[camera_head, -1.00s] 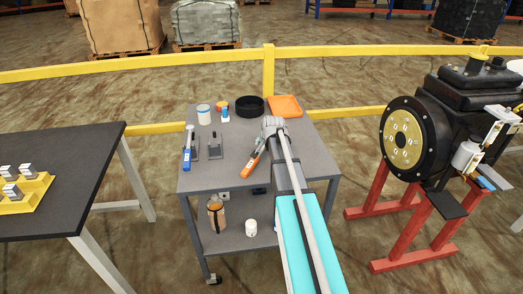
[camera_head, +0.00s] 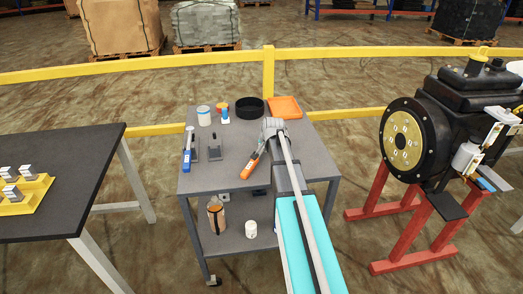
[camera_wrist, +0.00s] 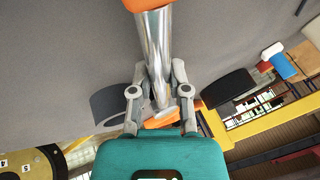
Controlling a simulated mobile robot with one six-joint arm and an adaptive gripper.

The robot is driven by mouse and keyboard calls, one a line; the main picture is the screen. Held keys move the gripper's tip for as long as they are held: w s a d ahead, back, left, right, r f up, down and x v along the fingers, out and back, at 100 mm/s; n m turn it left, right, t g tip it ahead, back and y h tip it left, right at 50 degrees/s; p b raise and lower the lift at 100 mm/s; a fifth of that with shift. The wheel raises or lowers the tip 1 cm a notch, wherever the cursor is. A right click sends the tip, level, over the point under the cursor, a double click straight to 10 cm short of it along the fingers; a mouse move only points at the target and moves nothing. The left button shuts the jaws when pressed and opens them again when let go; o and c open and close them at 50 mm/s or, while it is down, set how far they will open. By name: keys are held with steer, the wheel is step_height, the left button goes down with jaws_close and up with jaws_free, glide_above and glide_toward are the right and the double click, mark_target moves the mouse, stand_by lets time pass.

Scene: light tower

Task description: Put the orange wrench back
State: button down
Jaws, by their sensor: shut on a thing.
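The orange wrench (camera_head: 251,169) is tilted in my gripper (camera_head: 264,146) over the right part of the grey cart top. In the wrist view my gripper (camera_wrist: 158,100) is shut around a shiny metal shaft (camera_wrist: 155,48), with orange showing at the top and below the fingers. A dark holder (camera_head: 215,150) stands on the cart to the left of the wrench, with nothing orange in it. My arm and gripper partly hide the wrench's upper end. Whether the wrench touches the cart top I cannot tell.
A blue-handled tool (camera_head: 187,152) stands in a holder at the cart's left edge. A white jar (camera_head: 204,116), black bowl (camera_head: 249,108) and orange tray (camera_head: 285,107) sit at the back. The cart top (camera_head: 228,178) is clear in front. A machine (camera_head: 405,140) stands at right.

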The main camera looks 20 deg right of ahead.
steer(key=shift+r, duration=0.2)
step_height(320, 180, up, 3)
steer(key=p, duration=0.3)
steer(key=s+d+r+p, duration=0.6)
steer(key=s+r+p, duration=0.3)
steer(key=s, duration=0.3)
steer(key=shift+s+d+r+p, duration=0.2)
steer(key=shift+r+p, duration=0.1)
steer(key=shift+p, duration=0.2)
stand_by(0.4)
steer(key=shift+a, duration=0.1)
